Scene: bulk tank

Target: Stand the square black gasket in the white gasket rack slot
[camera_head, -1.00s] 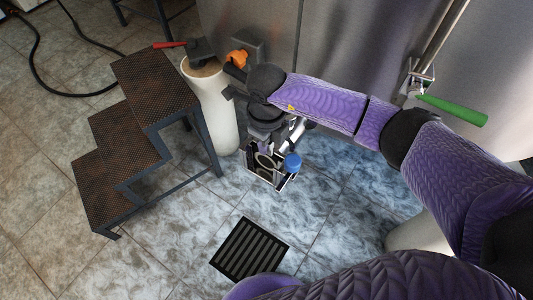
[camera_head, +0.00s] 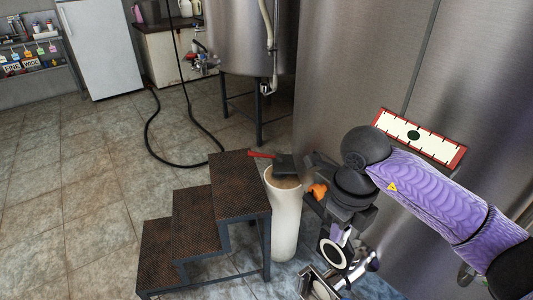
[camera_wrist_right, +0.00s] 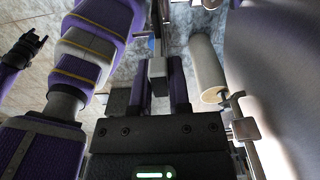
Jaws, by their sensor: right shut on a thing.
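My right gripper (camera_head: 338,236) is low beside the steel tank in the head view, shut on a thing. A second framed shape with a pale ring (camera_head: 320,289) is just below, cut by the bottom edge. I cannot make out the white gasket rack for sure. A black claw-like shape (camera_wrist_right: 30,50) at the left of the wrist view may be my left gripper.
Rusty steps (camera_head: 203,215) stand left of a white cylinder (camera_head: 286,225) with a red-handled tool (camera_head: 280,160) on top. An orange knob (camera_head: 319,190) is close to my right gripper. A red-edged gauge plate (camera_head: 424,138) is on the tank. Tiled floor (camera_head: 75,200) is open at left.

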